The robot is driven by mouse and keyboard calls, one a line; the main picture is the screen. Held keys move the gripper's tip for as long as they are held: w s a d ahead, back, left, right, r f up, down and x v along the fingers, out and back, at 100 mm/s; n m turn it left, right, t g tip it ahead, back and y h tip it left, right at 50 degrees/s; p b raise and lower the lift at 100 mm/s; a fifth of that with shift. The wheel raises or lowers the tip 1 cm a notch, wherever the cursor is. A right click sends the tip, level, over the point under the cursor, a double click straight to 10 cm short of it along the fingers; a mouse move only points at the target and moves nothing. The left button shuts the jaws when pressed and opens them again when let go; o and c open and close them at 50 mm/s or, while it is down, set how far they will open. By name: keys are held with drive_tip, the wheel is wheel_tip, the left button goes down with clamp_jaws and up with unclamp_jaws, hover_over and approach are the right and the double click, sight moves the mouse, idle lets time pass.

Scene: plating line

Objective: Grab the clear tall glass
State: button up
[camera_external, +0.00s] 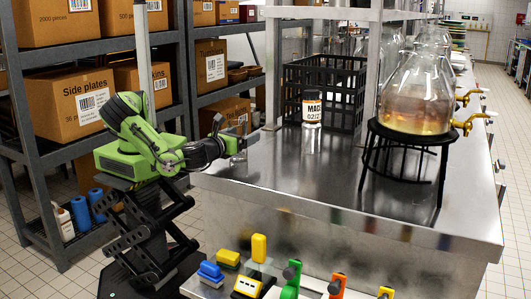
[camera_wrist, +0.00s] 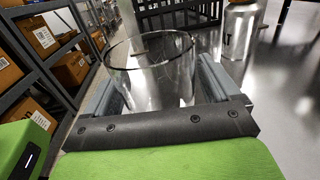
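The clear tall glass (camera_wrist: 150,75) stands upright between the two fingers of my gripper (camera_wrist: 158,88) in the wrist view, its round rim nearest the camera. The grey fingers lie on either side of it, wide apart. The left finger is close against the glass; whether both fingers press on it cannot be told. In the external view my gripper (camera_external: 232,146) is at the left edge of the steel counter (camera_external: 290,175), and the glass (camera_external: 241,150) shows only faintly there.
A black crate (camera_external: 338,85) and a labelled jar (camera_external: 312,108) stand behind on the counter. A large glass dispenser (camera_external: 418,95) sits on a black stand (camera_external: 405,140) to the right. Shelves with boxes (camera_external: 75,103) are at left. The counter's middle is clear.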

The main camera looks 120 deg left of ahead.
drive_tip(key=c, duration=1)
drive_tip(key=shift+c, duration=0.2)
